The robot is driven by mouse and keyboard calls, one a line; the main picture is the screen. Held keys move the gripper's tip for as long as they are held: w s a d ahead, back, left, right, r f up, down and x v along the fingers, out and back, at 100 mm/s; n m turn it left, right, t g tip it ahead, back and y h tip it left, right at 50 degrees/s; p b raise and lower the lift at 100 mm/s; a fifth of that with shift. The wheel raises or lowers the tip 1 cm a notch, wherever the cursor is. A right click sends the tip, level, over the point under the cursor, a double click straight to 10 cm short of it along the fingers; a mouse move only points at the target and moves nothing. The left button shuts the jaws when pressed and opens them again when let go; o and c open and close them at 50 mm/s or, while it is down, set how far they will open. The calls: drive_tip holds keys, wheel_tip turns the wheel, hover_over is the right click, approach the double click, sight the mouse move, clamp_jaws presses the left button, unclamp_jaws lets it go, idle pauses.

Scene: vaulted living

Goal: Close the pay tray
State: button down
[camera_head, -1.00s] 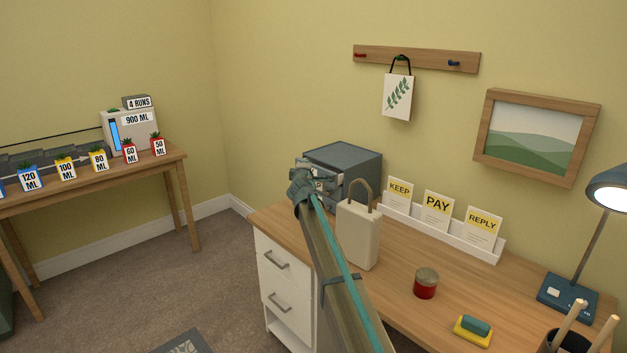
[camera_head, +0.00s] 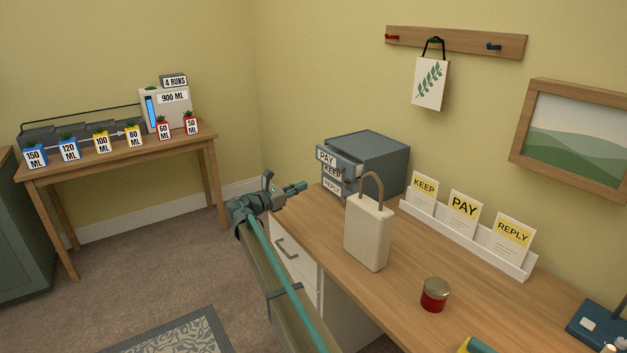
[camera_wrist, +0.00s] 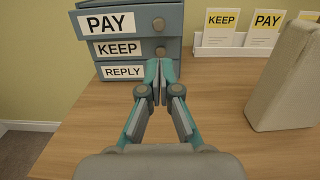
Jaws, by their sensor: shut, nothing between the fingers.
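The pay tray (camera_head: 328,158) is the top drawer of a grey drawer unit (camera_head: 375,160) at the back of the desk. It sticks out toward the left past the keep and reply drawers in the head view. In the wrist view the pay tray's front (camera_wrist: 130,20) has a PAY label and a round knob. The keep drawer (camera_wrist: 135,48) and reply drawer (camera_wrist: 122,72) sit below it. My gripper (camera_head: 298,187) is shut and empty, in front of and below the pay tray, apart from it. Its fingertips (camera_wrist: 158,68) overlap the reply drawer's front in the wrist view.
A white rack (camera_head: 470,238) with KEEP, PAY and REPLY cards runs along the wall. A red jar (camera_head: 434,295) stands nearer. The desk top (camera_head: 325,240) before the drawers is clear.

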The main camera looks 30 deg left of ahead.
sight(338, 171)
drive_tip(key=x, duration=1.3)
drive_tip(key=shift+w+d, duration=0.1)
drive_tip(key=shift+w, duration=0.2)
drive_tip(key=p+x, duration=0.1)
drive_tip(key=x, duration=0.2)
drive_tip(key=shift+w+d+f, duration=0.1)
drive_tip(key=shift+w+d, duration=0.05)
drive_tip(key=shift+w, duration=0.2)
drive_tip(key=shift+p, duration=0.3)
